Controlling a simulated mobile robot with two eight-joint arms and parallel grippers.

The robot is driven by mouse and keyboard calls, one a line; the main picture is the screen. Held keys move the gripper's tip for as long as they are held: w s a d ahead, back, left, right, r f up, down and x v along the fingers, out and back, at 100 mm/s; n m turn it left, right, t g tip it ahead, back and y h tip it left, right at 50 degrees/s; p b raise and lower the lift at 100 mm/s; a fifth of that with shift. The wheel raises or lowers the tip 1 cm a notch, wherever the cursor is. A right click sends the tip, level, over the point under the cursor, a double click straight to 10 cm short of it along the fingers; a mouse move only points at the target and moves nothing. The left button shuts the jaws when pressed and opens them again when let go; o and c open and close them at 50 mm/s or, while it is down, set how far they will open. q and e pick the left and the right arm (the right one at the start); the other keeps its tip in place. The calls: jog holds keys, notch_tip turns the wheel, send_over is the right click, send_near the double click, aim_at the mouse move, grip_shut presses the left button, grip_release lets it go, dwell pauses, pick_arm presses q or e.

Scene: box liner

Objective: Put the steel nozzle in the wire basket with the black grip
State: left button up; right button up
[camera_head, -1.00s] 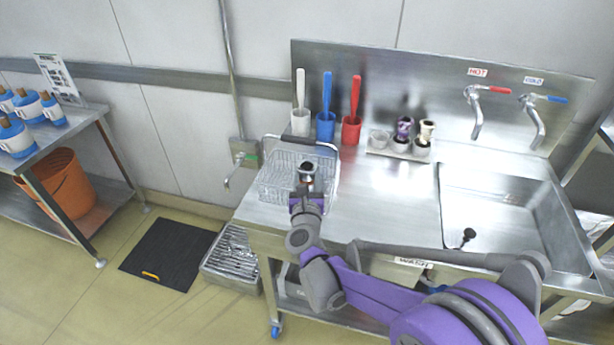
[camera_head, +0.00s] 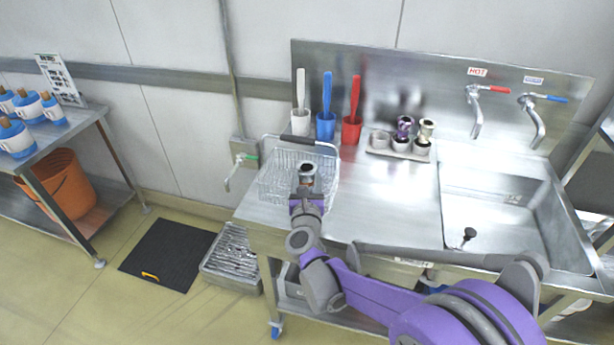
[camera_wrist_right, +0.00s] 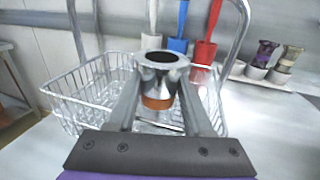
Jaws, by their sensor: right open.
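The steel nozzle (camera_head: 307,170), a flanged metal cup with an orange-brown band, is upright between the fingers of my right gripper (camera_head: 305,186). In the right wrist view the nozzle (camera_wrist_right: 160,72) shows between the two grey fingers (camera_wrist_right: 160,98), which are open. The wire basket (camera_head: 268,186) with the black grip (camera_head: 297,140) stands at the left end of the steel counter. The nozzle and fingertips overlap the basket's front right part in the head view. I cannot tell whether the nozzle touches the basket floor. My left gripper is not in view.
Behind the basket stand white (camera_head: 300,124), blue (camera_head: 325,126) and red (camera_head: 351,130) cups with brushes. A holder (camera_head: 398,151) to the right carries a purple nozzle (camera_head: 404,127) and a cream one (camera_head: 426,130). The counter between holder and sink (camera_head: 500,215) is clear.

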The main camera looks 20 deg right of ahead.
jog(key=shift+r, duration=0.25)
jog(key=v, duration=1.1)
jog(key=shift+s+a, duration=0.15)
jog(key=shift+s, duration=0.2)
jog(key=shift+a+r+n+y, duration=0.25)
jog(key=shift+n+y, duration=0.05)
jog(key=shift+n, duration=0.4)
jog(key=s+a+f+n+g+y, duration=0.1)
jog(key=s+a+n+y, duration=0.25)
jog(key=n, duration=0.75)
jog(key=s+a+f+n+g+y, duration=0.1)
jog(key=s+a+n+g+y, duration=0.3)
jog(key=n, duration=0.6)
jog(key=s+d+f+n+g+h, duration=0.1)
jog(key=s+d+f+n+g, duration=0.2)
jog(key=s+n, duration=0.5)
jog(key=s+d+f+n+g+h, duration=0.1)
jog(key=s+d+f+n+g, duration=0.3)
jog(key=s+d+f+n, duration=0.2)
notch_tip(320, 180, down, 2)
jog(key=s+n, duration=0.2)
jog(key=n, duration=0.1)
jog(key=shift+f, duration=0.15)
jog(key=shift+d, duration=0.15)
